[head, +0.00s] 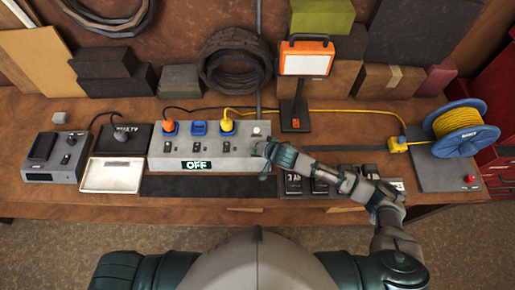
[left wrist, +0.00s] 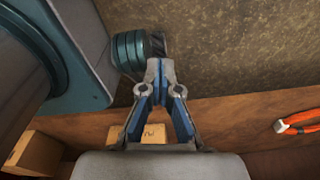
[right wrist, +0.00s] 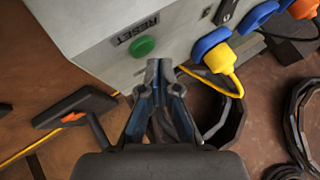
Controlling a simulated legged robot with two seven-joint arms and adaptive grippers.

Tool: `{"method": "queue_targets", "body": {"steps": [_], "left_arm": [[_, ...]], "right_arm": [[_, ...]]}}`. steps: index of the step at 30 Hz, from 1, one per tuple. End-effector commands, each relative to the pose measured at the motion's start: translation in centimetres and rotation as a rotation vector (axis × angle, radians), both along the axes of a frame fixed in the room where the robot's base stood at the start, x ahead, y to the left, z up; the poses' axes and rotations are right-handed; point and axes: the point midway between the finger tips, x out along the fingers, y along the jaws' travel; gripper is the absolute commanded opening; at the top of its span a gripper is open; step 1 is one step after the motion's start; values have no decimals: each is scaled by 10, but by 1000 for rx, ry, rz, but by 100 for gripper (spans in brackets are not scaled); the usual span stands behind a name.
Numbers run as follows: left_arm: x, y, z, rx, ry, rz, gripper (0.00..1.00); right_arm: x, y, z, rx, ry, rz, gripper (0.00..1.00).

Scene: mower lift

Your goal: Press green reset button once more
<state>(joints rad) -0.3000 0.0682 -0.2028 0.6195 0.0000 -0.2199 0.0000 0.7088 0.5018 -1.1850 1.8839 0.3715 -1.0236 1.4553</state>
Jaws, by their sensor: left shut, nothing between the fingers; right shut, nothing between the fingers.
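A grey power box (head: 165,163) with an OFF display (head: 196,165) stands on the workbench. My right gripper (head: 268,150) is shut and empty at the box's right end. In its wrist view the closed fingertips (right wrist: 160,66) appear just beside the button; contact cannot be told.
Orange (head: 169,127), blue (head: 199,128) and yellow (head: 227,125) plugs sit on the box. A work lamp (head: 305,62) stands behind my right gripper. A yellow cable reel (head: 457,130) is at right. Black items (head: 293,184) lie under my right forearm.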

Motion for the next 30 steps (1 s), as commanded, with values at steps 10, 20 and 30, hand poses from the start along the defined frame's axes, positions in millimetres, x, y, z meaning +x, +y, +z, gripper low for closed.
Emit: {"method": "queue_targets", "body": {"steps": [10, 20, 30], "left_arm": [[0, 19, 0, 22, 0, -2, 0], [1, 9, 5, 11, 0, 1, 0], [1, 5, 5, 6, -1, 0, 0]], "right_arm": [[0, -5, 0, 4, 0, -1, 0], [-1, -11, -6, 3, 2, -1, 0], [-1, -11, -7, 1, 0, 0, 0]]}}
